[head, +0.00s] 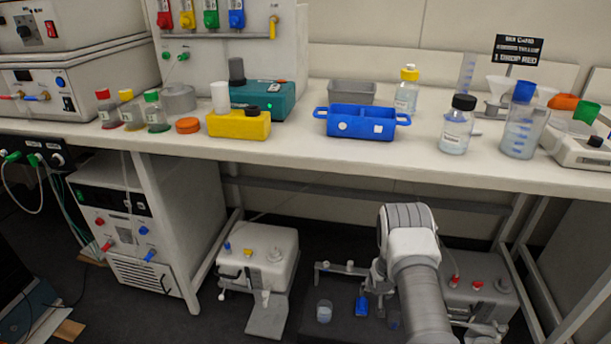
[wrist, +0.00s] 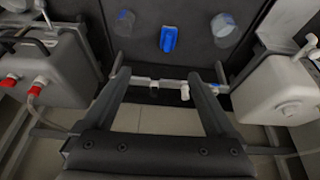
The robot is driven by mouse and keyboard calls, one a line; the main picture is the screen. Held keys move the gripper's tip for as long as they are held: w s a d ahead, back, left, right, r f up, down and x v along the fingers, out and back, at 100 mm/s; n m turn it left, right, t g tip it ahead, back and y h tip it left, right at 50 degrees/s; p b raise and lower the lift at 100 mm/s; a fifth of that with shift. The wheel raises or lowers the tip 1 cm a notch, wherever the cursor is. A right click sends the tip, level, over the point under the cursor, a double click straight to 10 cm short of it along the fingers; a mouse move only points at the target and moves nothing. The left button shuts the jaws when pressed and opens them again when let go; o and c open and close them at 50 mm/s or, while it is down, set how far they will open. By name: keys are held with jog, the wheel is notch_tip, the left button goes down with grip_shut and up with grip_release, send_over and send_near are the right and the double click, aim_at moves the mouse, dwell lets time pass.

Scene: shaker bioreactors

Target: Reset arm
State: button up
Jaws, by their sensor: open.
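My arm reaches down below the bench in the head view, in front of the shelf space. My gripper (wrist: 157,80) shows in the wrist view with its two dark fingers wide apart and nothing between them. Beyond the fingertips a dark platform (wrist: 190,58) carries a small blue item (wrist: 168,38) and a clear beaker (wrist: 223,28), both apart from the gripper. In the head view the blue item (head: 362,306) and the beaker (head: 324,311) also show left of my arm. The forearm hides much of the gripper in the head view.
White boxes stand on both sides below the bench, one at left (head: 258,258) and one with red fittings at right (head: 478,285). A metal bar (wrist: 160,84) crosses near the fingers. The bench top (head: 300,145) holds bottles, a blue tray (head: 360,122) and a yellow block (head: 238,125).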

notch_tip(320, 180, up, 35)
jog(key=s+a, duration=0.2)
jog(key=a, duration=0.1)
jog(key=s+a+r+n, duration=0.1)
jog(key=s+a+r, duration=0.2)
jog(key=s+r, duration=1.25)
jog(key=s+a+r+n+t+y+p, duration=0.1)
jog(key=s+a+r, duration=0.15)
jog(key=s, duration=0.75)
jog(key=s+a+r, duration=0.1)
jog(key=s+r, duration=0.2)
jog(key=s, duration=0.6)
notch_tip(320, 180, up, 22)
jog(key=p, duration=2.2)
jog(key=shift+d+p, duration=0.2)
jog(key=shift+p, duration=0.15)
jog(key=shift+r, duration=0.1)
